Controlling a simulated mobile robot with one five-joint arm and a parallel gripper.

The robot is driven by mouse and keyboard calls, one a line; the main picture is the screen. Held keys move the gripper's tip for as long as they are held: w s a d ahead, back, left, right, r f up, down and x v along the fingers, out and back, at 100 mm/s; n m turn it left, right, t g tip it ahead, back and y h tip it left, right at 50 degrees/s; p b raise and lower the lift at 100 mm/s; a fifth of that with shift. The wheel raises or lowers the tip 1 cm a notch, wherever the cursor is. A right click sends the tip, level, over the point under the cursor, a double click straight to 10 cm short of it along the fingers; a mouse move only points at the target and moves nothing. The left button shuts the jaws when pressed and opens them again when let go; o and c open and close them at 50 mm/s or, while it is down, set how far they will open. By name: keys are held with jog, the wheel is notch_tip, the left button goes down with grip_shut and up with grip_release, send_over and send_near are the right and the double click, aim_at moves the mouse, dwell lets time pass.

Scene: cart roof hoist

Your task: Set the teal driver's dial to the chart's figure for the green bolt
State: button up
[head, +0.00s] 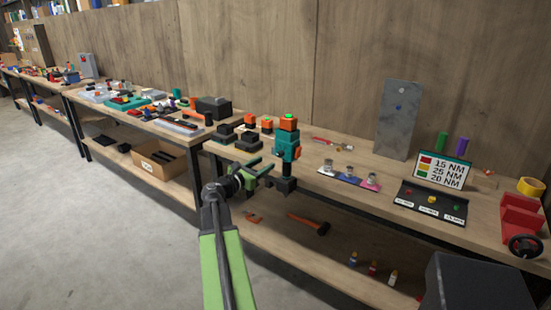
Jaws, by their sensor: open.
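The teal driver (287,146) is upright, with an orange top, a green-lit cap and a black foot, by the bench's front edge. Its dial reading is too small to tell. My gripper (266,169) is open, with its green fingers just left of the driver's lower part; I cannot tell whether they touch it. The chart (443,171) is a white board listing 15 NM, 25 NM and 20 NM beside coloured swatches; the middle swatch seems green, but is small. The green bolt (456,208) stands at the right of a black tray (425,207).
Chargers and small drivers (241,139) sit left of the teal driver. A small mat (348,180) with several metal pieces lies to its right. A grey panel (397,120) and a red vise (520,220) stand farther right. A lower shelf holds a hammer (310,223) and bottles.

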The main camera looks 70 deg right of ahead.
aim_at(279, 155)
jog(key=x, duration=0.8)
jog(key=shift+d, duration=0.2)
jog(key=shift+c, duration=0.2)
